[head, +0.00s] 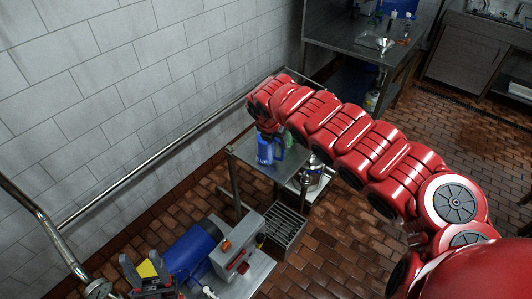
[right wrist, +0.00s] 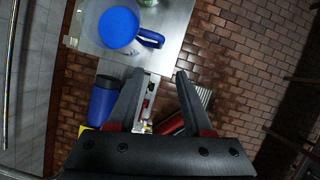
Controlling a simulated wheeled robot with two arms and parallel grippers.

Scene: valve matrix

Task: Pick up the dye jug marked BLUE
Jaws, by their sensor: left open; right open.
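The blue dye jug (head: 264,152) stands upright on a small metal stand, with pale lettering on its front too small to read surely. In the right wrist view the jug (right wrist: 118,27) shows from above, with a round blue top and a blue handle (right wrist: 151,39) pointing right. My right gripper (right wrist: 158,75) is open and empty, its fingertips apart from the jug and below the handle in that picture. In the head view my red arm hides most of this gripper. My left gripper (head: 145,260) is open at the lower left, with a yellow patch showing between its fingers.
The metal stand top (head: 278,170) also holds a green item (head: 290,138) beside the jug. Below are a blue motor (head: 190,250), a grey box (head: 238,245) and a grated bin (head: 284,232). A pipe rail (head: 150,175) runs along the tiled wall. Brick floor lies open at right.

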